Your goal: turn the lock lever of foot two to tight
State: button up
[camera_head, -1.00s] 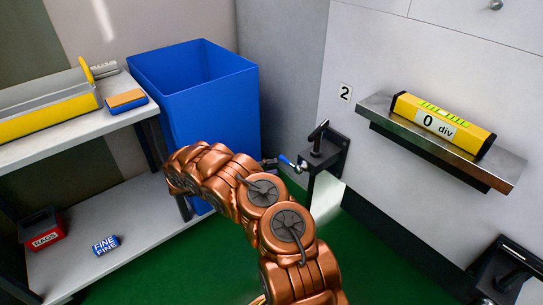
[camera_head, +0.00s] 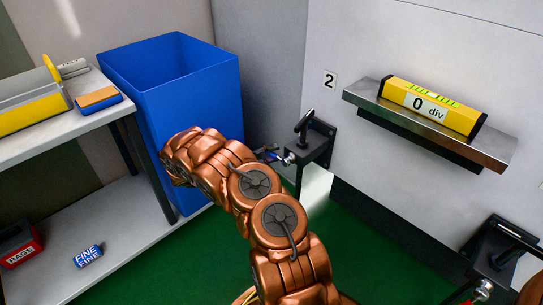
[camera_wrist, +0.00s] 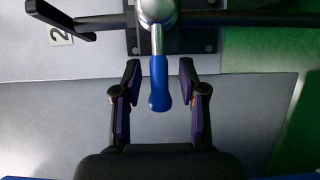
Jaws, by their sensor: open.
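Foot two is the black bracket (camera_head: 318,142) low on the grey machine wall, below the "2" label (camera_head: 329,80). Its lock lever has a metal hub and shank and a blue grip (camera_wrist: 159,85), which points down in the wrist view. My gripper (camera_wrist: 160,72) is open, with one finger on each side of the blue grip. Gaps show between the grip and both fingers.
A blue bin (camera_head: 185,100) stands just behind my arm. A steel shelf (camera_head: 400,120) carries a yellow level (camera_head: 432,106) reading "0 div". Another black foot (camera_head: 500,255) is at the lower right. A two-tier bench (camera_head: 75,130) stands left. Green floor lies open below.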

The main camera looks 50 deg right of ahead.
grip_shut()
dwell(0.3)
dwell(0.4)
